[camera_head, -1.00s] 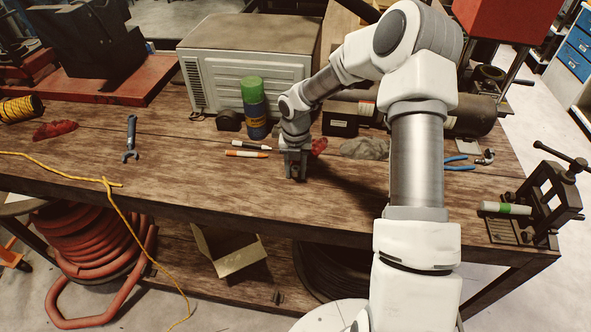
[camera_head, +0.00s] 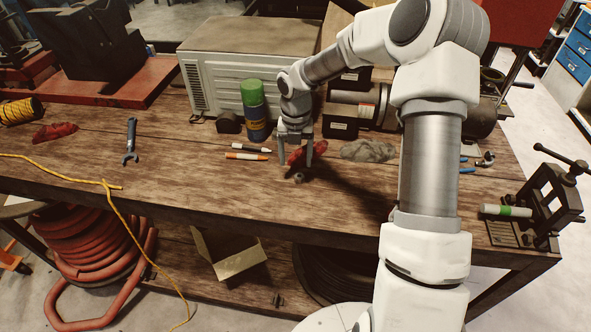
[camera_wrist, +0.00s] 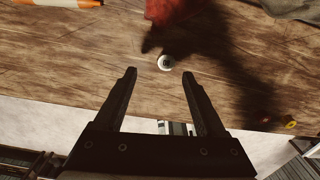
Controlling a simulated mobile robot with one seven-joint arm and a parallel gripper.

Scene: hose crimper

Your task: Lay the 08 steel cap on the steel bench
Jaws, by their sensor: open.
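The small grey steel cap (camera_head: 298,178) sits on the bench (camera_head: 200,190), just below my gripper (camera_head: 296,164). The bench top shows as brown wood planks. In the wrist view the cap (camera_wrist: 166,62) is a small round piece with a dark centre, just beyond and between the fingertips. My gripper also shows in the wrist view (camera_wrist: 159,72), with its two fingers wide apart and nothing between them. The fingers are clear of the cap. Any 08 mark is too small to read.
A red rag (camera_head: 308,152) lies just behind the cap, with a grey rag (camera_head: 368,151) to its right. Two markers (camera_head: 247,156) lie to the left. A green-capped can (camera_head: 254,110) stands behind. The bench's front edge is close; the wood left of the cap is clear.

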